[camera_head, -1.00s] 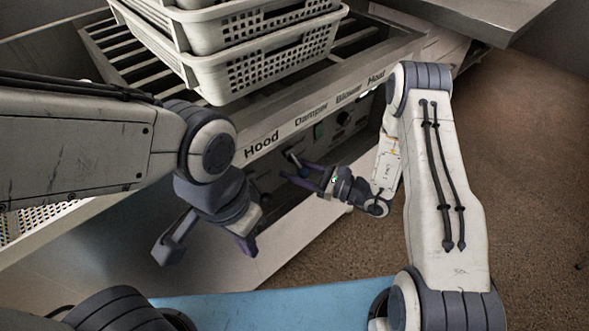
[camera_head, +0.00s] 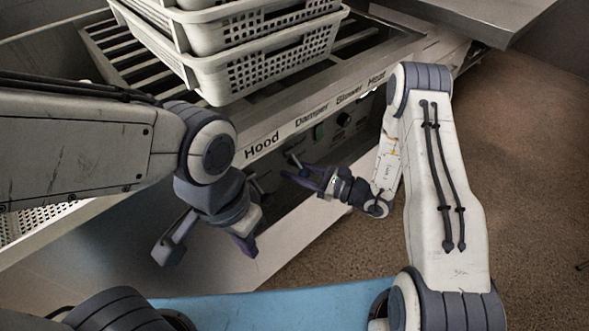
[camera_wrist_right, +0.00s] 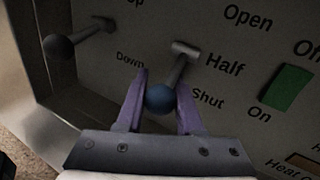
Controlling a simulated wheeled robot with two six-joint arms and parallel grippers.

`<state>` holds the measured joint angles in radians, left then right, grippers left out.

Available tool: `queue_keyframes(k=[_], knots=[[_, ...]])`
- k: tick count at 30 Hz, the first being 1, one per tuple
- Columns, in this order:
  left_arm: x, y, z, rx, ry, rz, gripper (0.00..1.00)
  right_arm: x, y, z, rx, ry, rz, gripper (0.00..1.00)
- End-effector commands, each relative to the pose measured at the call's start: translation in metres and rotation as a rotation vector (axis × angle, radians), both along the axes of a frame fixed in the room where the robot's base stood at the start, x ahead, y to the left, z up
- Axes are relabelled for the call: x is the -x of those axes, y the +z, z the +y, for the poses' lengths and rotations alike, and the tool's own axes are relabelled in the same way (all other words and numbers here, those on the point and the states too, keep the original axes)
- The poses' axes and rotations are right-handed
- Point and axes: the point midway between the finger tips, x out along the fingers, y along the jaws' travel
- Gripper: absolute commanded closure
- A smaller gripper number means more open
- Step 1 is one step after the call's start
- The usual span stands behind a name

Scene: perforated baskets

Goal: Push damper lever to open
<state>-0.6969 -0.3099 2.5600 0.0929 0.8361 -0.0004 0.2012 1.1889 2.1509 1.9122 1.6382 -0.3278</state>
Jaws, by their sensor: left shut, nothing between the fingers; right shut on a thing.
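The damper lever (camera_wrist_right: 176,75) has a blue ball knob (camera_wrist_right: 160,98) and sticks out of the panel. In the right wrist view its rod meets the panel left of the word Half, and its knob lies left of the word Shut. My right gripper (camera_wrist_right: 158,105) is shut on this knob, one purple finger on each side. In the head view my right gripper (camera_head: 302,174) is at the lever, below the Damper label (camera_head: 311,116).
A second lever (camera_wrist_right: 60,47) with a dark ball stands left of the damper lever, by Up and Down labels. A green switch (camera_wrist_right: 287,87) is to the right. Perforated baskets (camera_head: 262,60) are stacked on the slatted top. Brown floor (camera_head: 525,170) is open at right.

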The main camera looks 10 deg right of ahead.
Motion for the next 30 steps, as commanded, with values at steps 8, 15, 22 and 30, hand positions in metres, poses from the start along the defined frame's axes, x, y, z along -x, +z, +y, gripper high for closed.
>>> queue_keyframes(k=[8,15,22,30], knots=[[0.0,-0.0001,0.0,0.0,0.0,0.0,1.0,-0.0001,-0.0004,-0.0011,0.0,-0.003,0.001,1.0],[0.0,-0.0001,0.0,0.0,0.0,0.0,1.0,-0.0002,-0.0006,-0.0013,0.001,-0.004,0.002,1.0],[0.0,-0.0001,0.0,0.0,0.0,0.0,1.0,-0.0001,-0.0007,-0.0014,0.0,-0.004,0.002,1.0],[0.0,0.0084,0.0,0.0,0.0,0.0,1.0,0.0006,0.0031,-0.002,0.014,-0.004,0.022,1.0]])
